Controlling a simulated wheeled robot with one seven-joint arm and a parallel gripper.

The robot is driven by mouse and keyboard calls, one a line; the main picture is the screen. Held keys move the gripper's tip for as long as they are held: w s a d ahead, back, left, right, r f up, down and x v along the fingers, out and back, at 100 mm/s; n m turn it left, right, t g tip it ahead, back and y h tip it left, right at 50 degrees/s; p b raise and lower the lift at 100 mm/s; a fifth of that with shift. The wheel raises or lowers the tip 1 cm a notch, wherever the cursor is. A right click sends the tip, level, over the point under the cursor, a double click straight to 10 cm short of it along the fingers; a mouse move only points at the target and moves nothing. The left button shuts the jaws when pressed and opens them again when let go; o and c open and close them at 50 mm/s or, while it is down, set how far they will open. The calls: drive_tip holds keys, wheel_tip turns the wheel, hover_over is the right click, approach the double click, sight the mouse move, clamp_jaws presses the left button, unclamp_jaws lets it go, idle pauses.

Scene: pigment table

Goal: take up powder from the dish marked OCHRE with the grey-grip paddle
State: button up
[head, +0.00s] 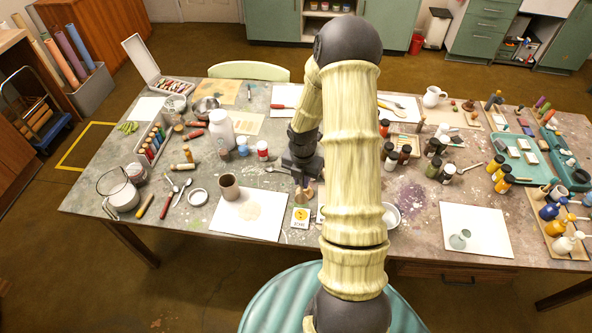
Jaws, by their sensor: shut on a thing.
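My gripper (302,177) is over the middle of the table, pointing down. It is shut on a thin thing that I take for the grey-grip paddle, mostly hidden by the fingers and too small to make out. Just below the fingertips is a small tan shape (304,194); I cannot tell whether it is a dish or part of the held tool. In front of it stands a white card (300,218) with a yellow spot and dark lettering too small to read surely. A second card is partly hidden by my arm. A white bowl (391,216) shows right of my arm.
A brown cup (229,187) stands on a white sheet (245,226) left of the cards. Several small jars (262,150) stand close left of my gripper. Dark bottles (433,168) crowd the right. Another sheet (478,217) lies at the right front.

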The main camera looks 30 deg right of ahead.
sight(302, 193)
drive_tip(key=shift+s+r, duration=0.1)
idle(0.3)
wheel_tip(302, 193, down, 6)
drive_tip(key=b, duration=0.5)
drive_tip(key=shift+b, duration=0.3)
idle(0.4)
drive_tip(key=shift+f, duration=0.6)
idle(2.2)
drive_tip(key=shift+r+p, duration=3.4)
drive_tip(key=shift+r, duration=0.2)
drive_tip(key=shift+f, duration=0.1)
